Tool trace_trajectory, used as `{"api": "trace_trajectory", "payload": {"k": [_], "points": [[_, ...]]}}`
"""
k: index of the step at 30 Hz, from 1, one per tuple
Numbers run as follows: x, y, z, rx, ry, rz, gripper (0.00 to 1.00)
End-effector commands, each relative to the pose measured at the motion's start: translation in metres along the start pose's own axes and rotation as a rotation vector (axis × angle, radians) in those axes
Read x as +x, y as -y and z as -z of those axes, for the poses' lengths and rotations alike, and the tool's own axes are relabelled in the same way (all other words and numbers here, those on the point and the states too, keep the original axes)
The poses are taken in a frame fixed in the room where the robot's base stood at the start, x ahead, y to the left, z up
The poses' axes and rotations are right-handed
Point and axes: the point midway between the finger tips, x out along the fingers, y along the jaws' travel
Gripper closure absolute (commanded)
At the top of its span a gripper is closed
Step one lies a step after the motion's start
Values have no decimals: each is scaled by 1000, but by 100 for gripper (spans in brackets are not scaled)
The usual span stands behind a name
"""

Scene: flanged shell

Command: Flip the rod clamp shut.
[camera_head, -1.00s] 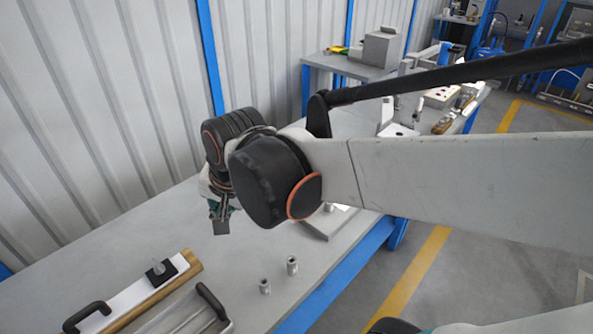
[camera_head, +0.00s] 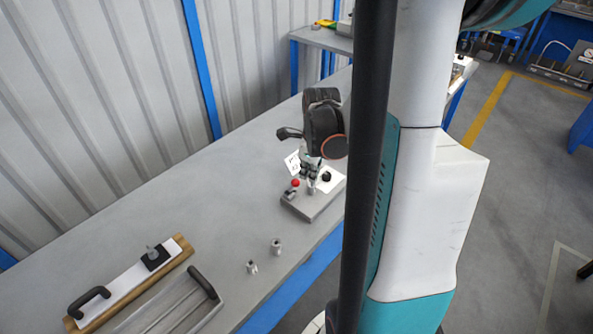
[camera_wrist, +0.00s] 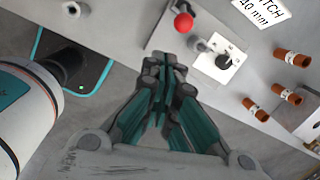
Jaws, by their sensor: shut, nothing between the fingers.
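The clamp fixture, a grey base plate (camera_head: 318,207) with a red ball knob (camera_head: 295,183), stands on the bench under my gripper (camera_head: 310,172). In the wrist view the red knob (camera_wrist: 183,22) is just ahead of my fingertips (camera_wrist: 166,62), apart from them in the picture. A metal fitting and a white plate with a dark knob (camera_wrist: 224,62) lie to its right. My fingers are shut and empty, pointing down at the fixture. I cannot make out the clamp's jaw or a rod; in the head view my arm hides part of the fixture.
Two small metal cylinders (camera_head: 276,246) stand nearer on the bench. A wood-edged board with a black handle (camera_head: 88,300) and a metal tray (camera_head: 180,308) lie at front left. In the wrist view several copper-coloured cylinders (camera_wrist: 285,94) and a pitch label (camera_wrist: 262,10) are at right.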

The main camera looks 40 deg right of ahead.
Motion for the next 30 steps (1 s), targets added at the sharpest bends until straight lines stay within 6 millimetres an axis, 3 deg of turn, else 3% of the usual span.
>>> {"api": "trace_trajectory", "payload": {"k": [6,20,23,30], "points": [[7,11,26,141,-15,-10,100],[13,12,27,151,-16,-11,100],[23,12,27,150,-16,-11,100],[68,11,28,149,-16,-11,100]]}}
